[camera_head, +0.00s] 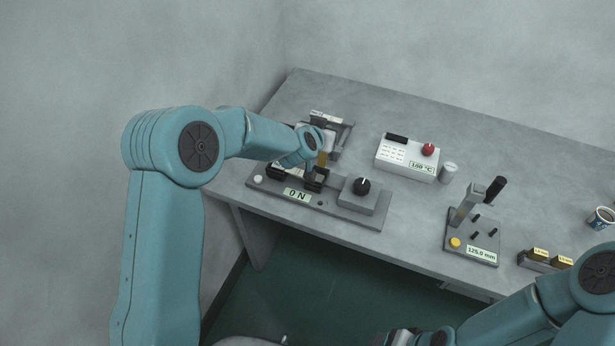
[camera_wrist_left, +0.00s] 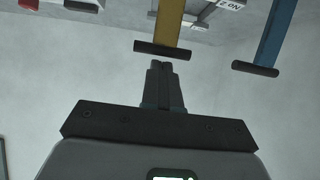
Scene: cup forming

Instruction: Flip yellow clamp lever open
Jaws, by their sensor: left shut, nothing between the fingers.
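The yellow clamp lever (camera_wrist_left: 167,25) shows at the top middle of the left wrist view, with a dark crossbar (camera_wrist_left: 162,50) on its end. In the head view the lever (camera_head: 322,159) is a small yellow piece beside my left wrist, on the clamp fixture with the "0 N" display. My left gripper (camera_wrist_left: 160,67) is shut and empty. Its tips are just below the crossbar in the wrist picture; I cannot tell whether they touch it. In the head view my left wrist hides part of the fixture. My right gripper's fingers do not show; its arm enters at bottom right.
A blue lever (camera_wrist_left: 273,35) with a dark crossbar stands right of the yellow one in the wrist view. On the table are a white "100 °C" box (camera_head: 405,158), a grey cylinder (camera_head: 448,172), a "125.0 mm" lever station (camera_head: 470,240) and a cup (camera_head: 601,218).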

